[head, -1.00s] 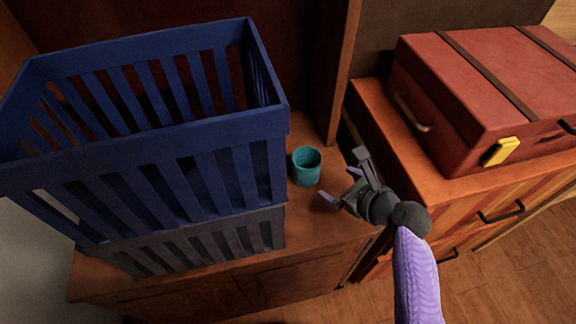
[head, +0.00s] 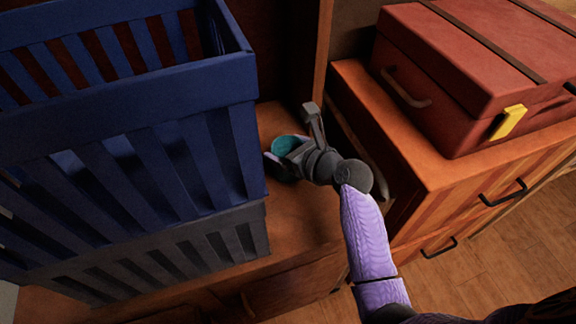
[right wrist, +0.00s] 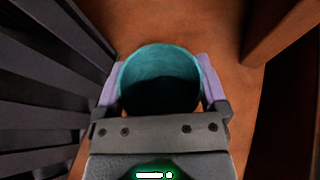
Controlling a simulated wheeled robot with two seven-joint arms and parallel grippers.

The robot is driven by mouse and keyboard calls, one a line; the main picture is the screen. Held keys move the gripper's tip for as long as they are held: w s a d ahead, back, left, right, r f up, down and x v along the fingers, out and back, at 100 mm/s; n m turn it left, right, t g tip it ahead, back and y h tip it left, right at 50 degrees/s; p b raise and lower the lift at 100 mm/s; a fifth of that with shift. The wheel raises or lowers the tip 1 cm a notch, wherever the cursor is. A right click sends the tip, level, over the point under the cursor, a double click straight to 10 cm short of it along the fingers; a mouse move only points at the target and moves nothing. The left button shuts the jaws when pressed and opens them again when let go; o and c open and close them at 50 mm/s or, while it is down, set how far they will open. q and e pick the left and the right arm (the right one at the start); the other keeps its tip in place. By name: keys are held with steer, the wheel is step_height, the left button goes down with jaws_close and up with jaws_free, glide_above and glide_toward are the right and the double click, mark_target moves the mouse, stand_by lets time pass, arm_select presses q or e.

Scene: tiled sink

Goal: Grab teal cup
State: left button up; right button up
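The teal cup (head: 287,145) stands upright on the wooden cabinet top, just right of the crates, and is partly hidden by my right gripper. My right gripper (head: 291,137) is around the cup, with one finger on each side. In the right wrist view the cup (right wrist: 160,80) sits between the two purple fingertips of the gripper (right wrist: 160,88), very close to both. The fingers look spread wide, about as before; contact with the cup is not clear. My left gripper is not in view.
A blue slatted crate (head: 150,95) sits on a grey crate (head: 190,250) close left of the cup. A wooden upright panel (head: 316,60) stands behind right. A red suitcase (head: 460,70) lies on the wooden drawer unit (head: 440,175) at right.

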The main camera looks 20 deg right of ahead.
steer(key=c, duration=1.1)
